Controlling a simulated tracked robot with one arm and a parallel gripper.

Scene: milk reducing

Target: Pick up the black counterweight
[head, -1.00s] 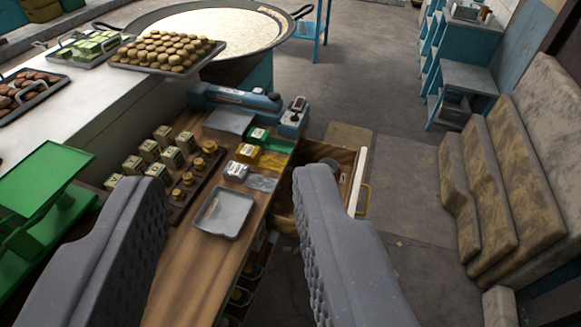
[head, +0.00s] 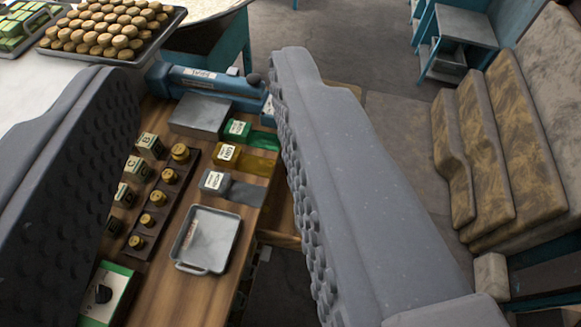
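I cannot pick out a black counterweight with certainty. A small black shape (head: 103,293) shows at the lower left, on a green-edged white piece (head: 122,290); I cannot tell whether it is the counterweight. Small brass weights (head: 158,198) stand in a row on a dark strip on the wooden counter, and dark labelled blocks (head: 137,168) line up to their left, partly hidden by my left finger. My gripper (head: 200,70) is open and empty above the counter, its two grey, studded fingers wide apart.
A grey metal tray (head: 208,240) lies on the wooden counter (head: 215,295). Green, yellow and grey packets (head: 228,155) and a blue sealer (head: 205,82) are beyond it. A cookie tray (head: 88,53) is at the upper left. Cushioned seating (head: 510,140) stands right, with open floor (head: 390,95) between.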

